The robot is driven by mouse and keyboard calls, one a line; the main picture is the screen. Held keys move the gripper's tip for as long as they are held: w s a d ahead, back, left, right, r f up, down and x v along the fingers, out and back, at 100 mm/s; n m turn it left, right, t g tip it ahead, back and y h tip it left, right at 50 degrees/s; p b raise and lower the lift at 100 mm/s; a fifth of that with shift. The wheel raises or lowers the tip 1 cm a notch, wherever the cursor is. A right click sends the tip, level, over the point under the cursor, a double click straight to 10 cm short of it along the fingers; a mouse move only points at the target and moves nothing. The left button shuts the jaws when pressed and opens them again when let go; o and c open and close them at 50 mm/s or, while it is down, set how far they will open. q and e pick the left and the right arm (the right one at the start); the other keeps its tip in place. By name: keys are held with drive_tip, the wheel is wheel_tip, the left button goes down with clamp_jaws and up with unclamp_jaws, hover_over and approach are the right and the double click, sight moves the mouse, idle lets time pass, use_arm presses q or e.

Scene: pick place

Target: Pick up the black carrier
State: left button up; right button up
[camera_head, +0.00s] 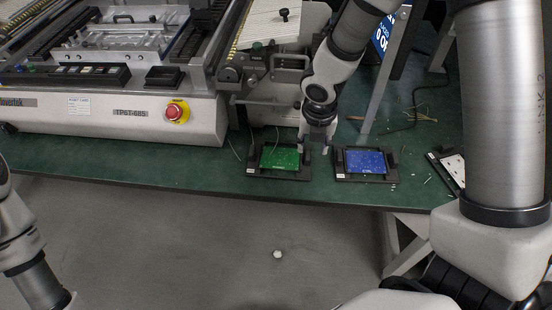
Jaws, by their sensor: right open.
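A black carrier (285,175) lies flat near the table's front edge and bears a green circuit board (279,158). Just right of it, a second black carrier (372,178) bears a blue circuit board (364,161). My right gripper (316,149) points down over the gap between these two carriers, close to the right side of the green-board carrier. It is open, with nothing seen between its fingers. Whether a finger touches the carrier cannot be told. Part of my left arm shows at the left edge, but its gripper is out of view.
A large machine with a red stop button (177,112) fills the left of the green table (200,165). A third dark carrier with a white piece (453,166) is partly hidden by my right arm. Thin scraps (420,116) and a cable lie behind.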

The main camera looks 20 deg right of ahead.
sight(308, 154)
drive_tip(key=f, duration=0.1)
drive_tip(key=w+f+b, duration=0.1)
drive_tip(key=f, duration=0.1)
drive_tip(key=f+b, duration=0.1)
drive_tip(key=shift+w+f, duration=0.25)
drive_tip(key=shift+f, duration=0.1)
drive_tip(key=shift+r, duration=0.15)
drive_tip(key=shift+s, duration=0.1)
clamp_jaws()
drive_tip(key=shift+r, duration=0.1)
